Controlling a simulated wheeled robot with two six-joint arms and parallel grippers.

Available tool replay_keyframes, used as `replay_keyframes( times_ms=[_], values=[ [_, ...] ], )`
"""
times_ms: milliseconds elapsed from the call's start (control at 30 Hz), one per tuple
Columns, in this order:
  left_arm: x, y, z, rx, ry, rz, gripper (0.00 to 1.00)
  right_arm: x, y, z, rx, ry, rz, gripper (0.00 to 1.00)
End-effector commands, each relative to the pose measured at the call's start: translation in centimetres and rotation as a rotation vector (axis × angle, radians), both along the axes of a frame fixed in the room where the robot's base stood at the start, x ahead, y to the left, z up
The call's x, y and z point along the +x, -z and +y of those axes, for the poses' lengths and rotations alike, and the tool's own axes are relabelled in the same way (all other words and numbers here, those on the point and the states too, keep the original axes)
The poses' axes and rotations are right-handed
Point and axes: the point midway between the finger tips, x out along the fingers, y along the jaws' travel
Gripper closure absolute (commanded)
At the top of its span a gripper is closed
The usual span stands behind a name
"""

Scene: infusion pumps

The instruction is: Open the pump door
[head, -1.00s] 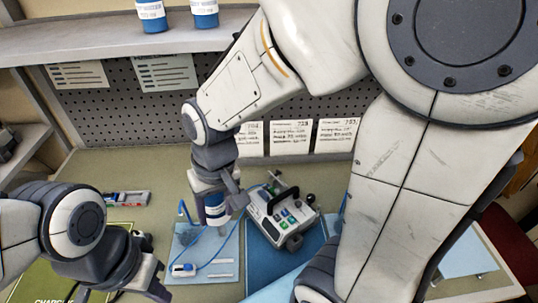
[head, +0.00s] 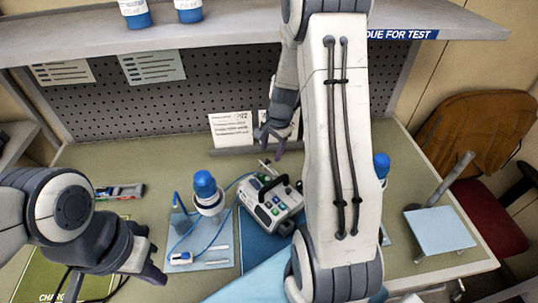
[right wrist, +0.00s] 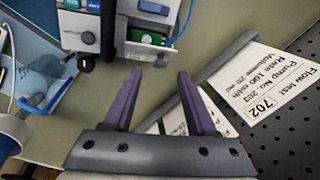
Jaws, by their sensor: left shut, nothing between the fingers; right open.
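The infusion pump (head: 284,204), a pale box with coloured buttons and a dark carry handle, stands on a blue mat (head: 262,247) in the middle of the bench. Part of it also shows at the top left of the right wrist view (right wrist: 73,22). I cannot tell from these frames how its door stands. My right gripper (head: 270,146) is open and empty, behind the pump near the pegboard. Its purple fingers (right wrist: 159,74) are apart, with only bench between them, clear of the pump. My left gripper (head: 157,264) is shut and empty at the lower left, away from the pump.
Paper cards (head: 231,130) lean at the pegboard (head: 190,100). My right arm hides the bench right of the pump.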

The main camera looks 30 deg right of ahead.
Motion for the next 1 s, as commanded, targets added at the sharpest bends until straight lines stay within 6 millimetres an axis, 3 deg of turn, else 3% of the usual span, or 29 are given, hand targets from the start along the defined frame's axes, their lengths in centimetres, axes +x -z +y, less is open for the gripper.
replay_keyframes(
  times_ms=[200,600,633,767,1000],
  values=[
    [0.0,-0.3,0.0,0.000,0.001,0.000,1.00,0.6,3.1,0.2,0.000,-0.002,0.001,0.43],
    [0.0,-0.4,0.0,0.000,0.001,0.000,1.00,0.8,4.1,0.2,-0.002,-0.002,-0.002,0.43],
    [0.0,-0.4,0.0,0.000,0.001,0.000,1.00,0.8,4.1,0.2,-0.002,-0.002,-0.002,0.47],
    [0.0,-0.4,0.0,0.000,0.001,0.000,1.00,0.7,4.0,0.2,-0.002,-0.002,-0.002,0.97],
    [0.0,-0.2,0.0,0.000,0.001,0.000,1.00,0.7,4.1,0.1,0.003,-0.001,-0.001,1.00]
  ],
)
